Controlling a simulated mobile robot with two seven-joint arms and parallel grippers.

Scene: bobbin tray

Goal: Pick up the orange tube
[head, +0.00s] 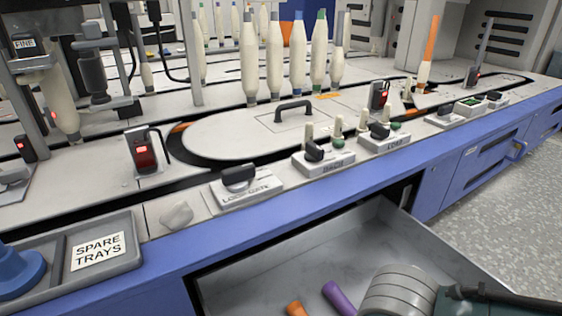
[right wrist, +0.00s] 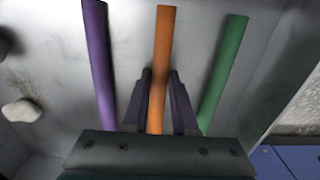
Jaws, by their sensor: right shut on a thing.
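The orange tube (right wrist: 163,50) lies lengthwise between the two dark fingers of my right gripper (right wrist: 160,78) in the right wrist view. The fingers are shut on it. A purple tube (right wrist: 97,60) lies to its left and a green tube (right wrist: 223,75) to its right, both outside the fingers. In the head view, only an end of the orange tube (head: 296,308) shows at the bottom edge, beside the purple tube (head: 340,297). My right arm covers the area to their right, and the fingers are hidden there. My left gripper is not in view.
The tubes are in an open grey metal drawer (head: 290,272) below the blue bench edge (head: 275,219). A pale lump (right wrist: 22,111) is at the left in the wrist view. A spare trays bin (head: 137,254) and switch boxes stand on the bench above.

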